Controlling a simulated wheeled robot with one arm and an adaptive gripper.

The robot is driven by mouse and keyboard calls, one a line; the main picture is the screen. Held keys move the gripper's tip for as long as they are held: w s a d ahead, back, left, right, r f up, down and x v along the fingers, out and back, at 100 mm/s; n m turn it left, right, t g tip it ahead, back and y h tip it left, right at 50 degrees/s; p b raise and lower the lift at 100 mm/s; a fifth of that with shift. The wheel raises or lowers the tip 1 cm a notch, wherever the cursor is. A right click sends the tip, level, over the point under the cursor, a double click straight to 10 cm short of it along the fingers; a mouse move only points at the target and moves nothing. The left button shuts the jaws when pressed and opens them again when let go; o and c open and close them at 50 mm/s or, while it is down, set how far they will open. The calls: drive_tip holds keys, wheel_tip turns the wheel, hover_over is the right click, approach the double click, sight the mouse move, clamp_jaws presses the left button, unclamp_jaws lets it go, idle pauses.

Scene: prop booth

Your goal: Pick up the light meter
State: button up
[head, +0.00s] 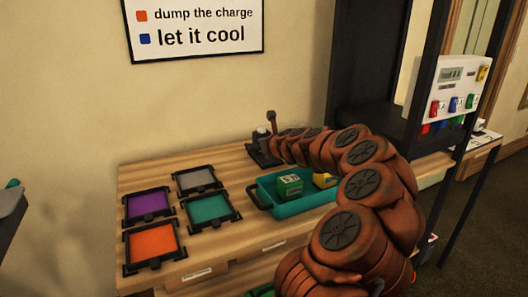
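I cannot pick out the light meter with certainty. A green box (289,186) with a white label, its print too small to read surely, sits in the teal tray (301,204) on the wooden table. A yellow item (324,180) lies beside it, partly hidden by my arm. My reddish-brown segmented arm curves from the lower right over the tray's right side to the table's back. Its far end is by a small dark device (262,150) with an upright brown-topped stick. I cannot make out my gripper's fingers there or anything held in them.
Purple (148,204), grey (197,179), teal (209,209) and orange (152,244) framed pads lie on the table's left. A dark upright frame and a white panel (453,88) with coloured parts stand at the right. A sign (194,28) hangs on the wall.

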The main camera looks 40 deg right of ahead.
drive_tip(key=c, duration=1.5)
drive_tip(key=shift+c, duration=0.5)
drive_tip(key=shift+r, duration=0.1)
